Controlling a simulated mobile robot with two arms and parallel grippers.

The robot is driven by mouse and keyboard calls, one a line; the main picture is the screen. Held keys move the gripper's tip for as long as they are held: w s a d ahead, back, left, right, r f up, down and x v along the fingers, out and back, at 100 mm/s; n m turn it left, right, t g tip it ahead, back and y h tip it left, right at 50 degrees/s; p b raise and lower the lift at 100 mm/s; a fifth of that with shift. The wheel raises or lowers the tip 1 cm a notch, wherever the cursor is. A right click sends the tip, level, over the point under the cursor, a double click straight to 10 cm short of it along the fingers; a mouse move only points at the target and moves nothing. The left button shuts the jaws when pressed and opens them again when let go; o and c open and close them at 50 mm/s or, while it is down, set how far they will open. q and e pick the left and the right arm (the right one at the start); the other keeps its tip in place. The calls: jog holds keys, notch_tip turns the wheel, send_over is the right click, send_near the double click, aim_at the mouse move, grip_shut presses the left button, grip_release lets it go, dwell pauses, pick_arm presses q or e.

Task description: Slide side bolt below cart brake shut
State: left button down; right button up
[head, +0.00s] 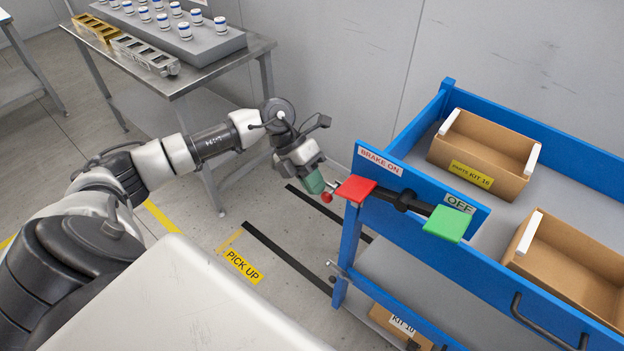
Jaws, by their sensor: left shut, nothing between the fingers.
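The blue cart (352,240) stands at the right. Its brake has a dark bar with a red pedal (356,188) under the BRAKE ON label (380,161) and a green pedal (443,223) under the OFF label. A small red knob (327,197) shows just left of the red pedal; what it is fixed to is partly hidden. Lower on the cart's near post is a small metal fitting (333,279); I cannot tell whether it is the side bolt. My left gripper (314,184), with green fingertips, is shut and empty, close beside the red knob; contact is unclear. My right gripper is out of view.
Cardboard boxes (462,147) stand on the cart's top, and a KIT 10 box (392,326) is on its lower shelf. A metal table (200,80) with a vial rack stands at the back left. The floor between has a PICK UP mark (242,266).

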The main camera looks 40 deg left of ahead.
pick_arm(q)
jog(key=d, duration=0.4)
jog(key=shift+s+d+p, duration=0.2)
jog(key=shift+d+p, duration=0.1)
jog(key=shift+p, duration=0.05)
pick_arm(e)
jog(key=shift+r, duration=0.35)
pick_arm(q)
jog(key=shift+w+a+r, duration=0.1)
jog(key=shift+a+r, duration=0.1)
jog(key=shift+a, duration=0.35)
jog(key=a+r, duration=0.3)
jog(key=a, duration=0.2)
jog(key=b, duration=0.2)
send_near(327, 194)
jog(key=a+r, duration=0.1)
jog(key=a, duration=0.2)
jog(key=shift+w+r, duration=0.1)
jog(key=shift+r, duration=0.25)
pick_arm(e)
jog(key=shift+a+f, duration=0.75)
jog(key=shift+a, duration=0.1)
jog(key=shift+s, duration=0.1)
pick_arm(q)
jog(key=shift+f, duration=0.1)
